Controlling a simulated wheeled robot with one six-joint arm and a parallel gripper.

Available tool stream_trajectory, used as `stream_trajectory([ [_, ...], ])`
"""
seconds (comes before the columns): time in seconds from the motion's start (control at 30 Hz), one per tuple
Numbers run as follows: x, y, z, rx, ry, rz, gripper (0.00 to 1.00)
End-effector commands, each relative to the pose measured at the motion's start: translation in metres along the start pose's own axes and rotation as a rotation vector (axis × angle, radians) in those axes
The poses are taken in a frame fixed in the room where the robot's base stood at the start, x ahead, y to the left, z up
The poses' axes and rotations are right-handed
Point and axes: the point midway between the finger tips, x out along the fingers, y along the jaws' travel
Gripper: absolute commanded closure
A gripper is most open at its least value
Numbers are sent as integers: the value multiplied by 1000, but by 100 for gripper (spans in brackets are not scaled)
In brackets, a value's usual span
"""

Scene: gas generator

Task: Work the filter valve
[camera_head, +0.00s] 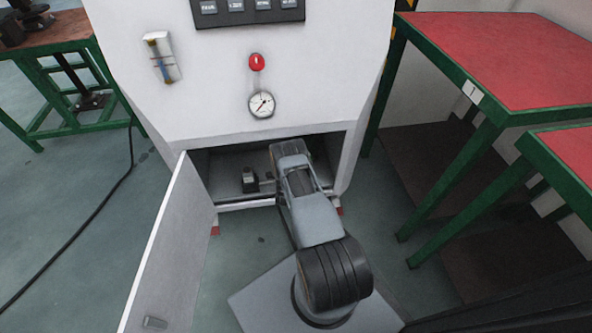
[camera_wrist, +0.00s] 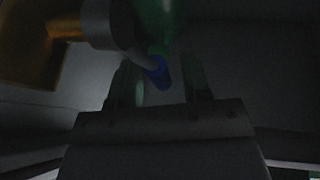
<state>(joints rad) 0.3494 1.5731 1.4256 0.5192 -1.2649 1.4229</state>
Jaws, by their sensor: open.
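The filter valve shows in the dark wrist view as a blue-tipped lever (camera_wrist: 157,70) on a grey stem, below a dim green part (camera_wrist: 165,20). My gripper (camera_wrist: 160,82) is open, with one finger on each side of the blue tip. The tip lies between or just beyond the fingers; I cannot tell whether it touches either. In the head view my arm reaches into the open lower compartment of the white generator cabinet (camera_head: 215,90). My gripper and the valve are hidden there by the cabinet and my arm.
The cabinet door (camera_head: 170,250) hangs open at the left. A small dark fitting (camera_head: 250,180) stands inside the compartment. A brass-coloured part (camera_wrist: 40,40) and a grey cylinder (camera_wrist: 108,22) are close at left in the wrist view. Red-topped tables (camera_head: 500,60) stand at right.

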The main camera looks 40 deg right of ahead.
Motion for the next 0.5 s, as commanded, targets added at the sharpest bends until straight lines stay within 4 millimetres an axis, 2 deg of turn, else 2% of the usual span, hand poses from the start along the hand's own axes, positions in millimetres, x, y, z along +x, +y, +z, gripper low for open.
stream_trajectory([
  [0.3, 2, 0, 0, 0, -1, 0, 56],
  [0.5, 2, 0, 0, 0, -1, 0, 74],
])
